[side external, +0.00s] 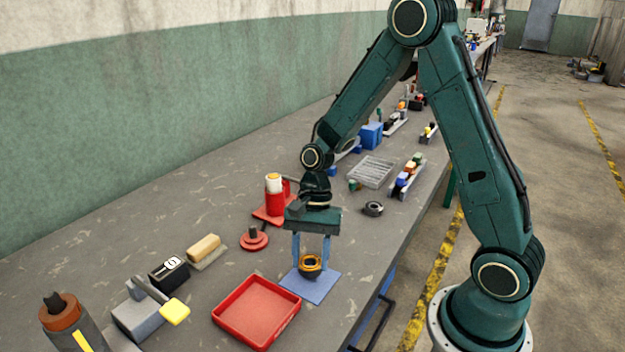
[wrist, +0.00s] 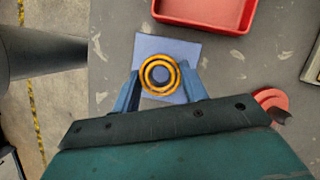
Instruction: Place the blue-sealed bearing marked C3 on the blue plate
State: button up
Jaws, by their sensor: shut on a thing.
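A ring-shaped bearing (side external: 310,264) with orange rings is between the fingers of my gripper (side external: 311,258). In the wrist view the bearing (wrist: 160,74) shows two orange rings with a dark grey-blue band and centre. No C3 marking is legible. My gripper (wrist: 160,88) is shut on the bearing from both sides. The blue plate (side external: 312,290) is a flat square on the bench, directly below the bearing; it also shows in the wrist view (wrist: 150,46). I cannot tell whether the bearing touches the plate.
A red tray (side external: 257,338) lies in front of the plate. A dark bearing (side external: 373,209) lies behind it to the right. A red round piece (side external: 254,240), a red canister (side external: 275,198), a wooden-topped brush (side external: 204,247) and a black box (side external: 169,272) stand to the left.

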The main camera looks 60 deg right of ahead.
jog(key=shift+f, duration=1.35)
jog(key=shift+f, duration=0.15)
jog(key=o, duration=1.2)
jog(key=v, duration=1.2)
jog(key=shift+w, duration=0.1)
jog(key=shift+r, duration=0.2)
